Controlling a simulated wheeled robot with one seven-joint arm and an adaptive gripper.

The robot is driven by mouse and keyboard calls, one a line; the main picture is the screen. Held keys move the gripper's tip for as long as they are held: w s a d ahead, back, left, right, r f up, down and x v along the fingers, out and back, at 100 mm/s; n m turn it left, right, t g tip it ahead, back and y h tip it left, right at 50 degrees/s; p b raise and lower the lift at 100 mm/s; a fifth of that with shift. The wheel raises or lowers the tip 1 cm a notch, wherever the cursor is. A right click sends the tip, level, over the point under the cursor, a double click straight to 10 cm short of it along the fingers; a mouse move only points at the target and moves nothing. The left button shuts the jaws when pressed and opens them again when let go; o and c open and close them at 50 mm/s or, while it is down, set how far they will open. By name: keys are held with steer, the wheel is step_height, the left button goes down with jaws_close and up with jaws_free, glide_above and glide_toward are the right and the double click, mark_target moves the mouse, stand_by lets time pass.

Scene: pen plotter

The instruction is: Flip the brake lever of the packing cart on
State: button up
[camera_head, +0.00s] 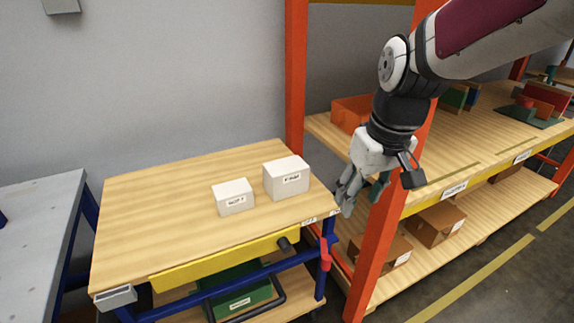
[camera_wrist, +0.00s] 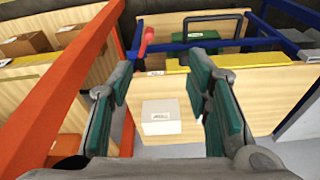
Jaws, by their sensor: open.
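The packing cart (camera_head: 150,220) has a wooden top, a blue frame and a yellow front beam. Its red brake lever (camera_head: 325,254) is at the front right corner, just below the top, with its length running roughly downward. The lever also shows in the wrist view (camera_wrist: 147,42), beyond the fingers, left of centre. Small labels (camera_head: 309,221) sit on the top's edge above it; one seems to read OFF. My gripper (camera_head: 360,195) is open and empty, above and to the right of the lever and apart from it. Its green-padded fingers (camera_wrist: 162,85) show in the wrist view.
Two white boxes, one smaller (camera_head: 234,200) and one larger (camera_head: 287,181), stand on the cart top. An orange rack post (camera_head: 378,240) rises close beside my gripper, with laden shelves behind it. A black knob (camera_head: 287,243) sticks out at the yellow beam. A grey table (camera_head: 38,215) stands left.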

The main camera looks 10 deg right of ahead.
steer(key=n+g+b, duration=0.2)
steer(key=b, duration=0.4)
glide_toward(327, 257)
steer(key=shift+h, duration=0.3)
steer(key=f+b, duration=0.1)
steer(key=f, duration=0.2)
steer(key=f+b, duration=0.1)
steer(key=f, duration=0.7)
steer(key=shift+a+f+b, duration=0.15)
steer(key=shift+a+b, duration=0.1)
steer(key=shift+b, duration=0.15)
steer(key=shift+w, duration=0.1)
jaws_close()
